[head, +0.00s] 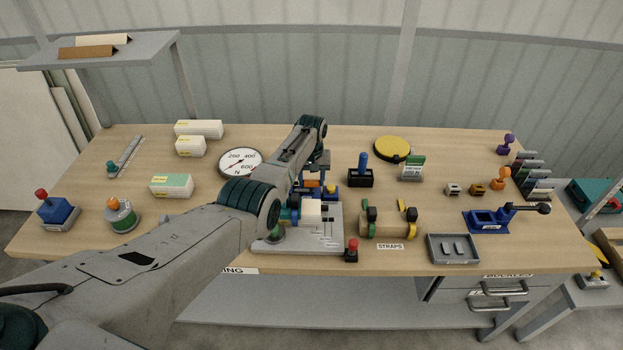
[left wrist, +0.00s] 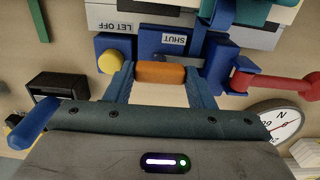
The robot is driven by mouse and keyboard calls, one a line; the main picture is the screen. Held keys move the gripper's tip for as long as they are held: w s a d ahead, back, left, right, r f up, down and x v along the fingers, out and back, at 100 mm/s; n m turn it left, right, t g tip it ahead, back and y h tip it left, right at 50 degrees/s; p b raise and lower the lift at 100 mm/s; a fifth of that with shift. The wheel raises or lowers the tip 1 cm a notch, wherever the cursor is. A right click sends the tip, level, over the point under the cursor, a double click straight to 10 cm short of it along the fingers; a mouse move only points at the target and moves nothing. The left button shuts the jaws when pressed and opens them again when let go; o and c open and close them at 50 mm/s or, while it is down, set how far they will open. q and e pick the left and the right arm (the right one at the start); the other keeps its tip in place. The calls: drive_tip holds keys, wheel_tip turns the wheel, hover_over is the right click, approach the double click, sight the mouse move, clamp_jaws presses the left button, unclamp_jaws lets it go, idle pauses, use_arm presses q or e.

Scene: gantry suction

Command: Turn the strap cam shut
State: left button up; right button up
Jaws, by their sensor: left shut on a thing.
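My left gripper (head: 314,180) is over the grey fixture plate (head: 325,238) in the middle of the bench, pointing down. In the left wrist view its two blue fingers (left wrist: 161,76) are on either side of an orange block (left wrist: 160,73) and shut on it. The orange block seems to be the cam's handle. A blue block labelled SHUT (left wrist: 173,41) lies right beside it, and a LET OFF label (left wrist: 118,26) is to the left. My own arm hides part of the fixture in the head view. My right gripper is not in view.
A yellow button (left wrist: 110,62) and a red lever (left wrist: 275,84) flank the gripper closely. A round dial (head: 241,162) stands behind left. A strap holder (head: 385,224), a black box with a blue handle (head: 361,178) and a grey tray (head: 453,249) are to the right.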

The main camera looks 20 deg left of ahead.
sight(311, 181)
use_arm(q)
drive_tip(key=shift+r, duration=0.1)
drive_tip(key=o, duration=1)
wheel_tip(311, 181, up, 11)
drive_tip(key=shift+f+b, duration=0.15)
drive_tip(key=shift+b, duration=0.7)
